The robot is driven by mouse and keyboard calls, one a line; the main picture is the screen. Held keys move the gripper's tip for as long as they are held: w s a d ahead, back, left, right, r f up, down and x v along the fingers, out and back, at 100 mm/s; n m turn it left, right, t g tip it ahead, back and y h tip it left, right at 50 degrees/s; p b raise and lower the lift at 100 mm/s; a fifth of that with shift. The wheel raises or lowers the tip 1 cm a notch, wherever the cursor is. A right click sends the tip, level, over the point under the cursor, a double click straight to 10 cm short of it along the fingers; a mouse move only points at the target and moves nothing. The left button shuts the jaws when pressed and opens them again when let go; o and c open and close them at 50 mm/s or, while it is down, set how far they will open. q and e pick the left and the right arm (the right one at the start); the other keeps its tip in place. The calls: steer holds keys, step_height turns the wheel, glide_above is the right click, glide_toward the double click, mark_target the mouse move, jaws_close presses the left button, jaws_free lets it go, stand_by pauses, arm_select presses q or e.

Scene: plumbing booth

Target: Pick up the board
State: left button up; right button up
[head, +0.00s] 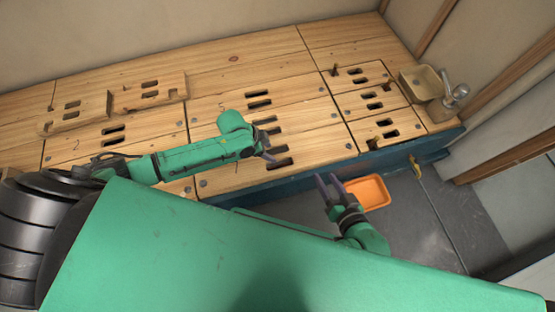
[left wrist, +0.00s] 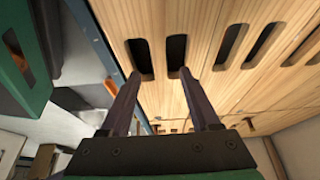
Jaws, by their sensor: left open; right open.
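Wooden boards with pairs of slots cover the bench. The middle board (head: 318,143) by the front edge lies under my left gripper and has dark slots; it also shows in the left wrist view (left wrist: 207,68). My left gripper (head: 268,158) is open over it. In the left wrist view its two fingers (left wrist: 160,77) point at two neighbouring slots; I cannot tell whether the tips are inside. My right gripper (head: 326,184) is open and empty, off the bench's front edge. Two loose boards, one at left (head: 75,113) and one beside it (head: 148,94), lie on top of the bench.
An orange tray (head: 368,193) lies below the bench front, by my right gripper. A tan basin (head: 422,84) and a metal tap (head: 456,95) stand at the bench's right end. A blue edge (head: 408,152) runs along the front. Walls close the back and right.

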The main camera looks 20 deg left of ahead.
mark_target(277, 157)
arm_select(q)
steer(key=b+x, duration=0.4)
steer(key=x, duration=0.3)
steer(key=shift+f, duration=0.1)
arm_select(e)
steer(key=shift+m+t, duration=0.3)
steer(key=shift+t, duration=0.2)
step_height(277, 157, down, 5)
steer(key=shift+w+f, duration=0.1)
steer(key=shift+f, duration=0.05)
arm_select(q)
steer(key=shift+f, duration=0.1)
steer(key=shift+s, duration=0.1)
jaws_close()
stand_by(0.7)
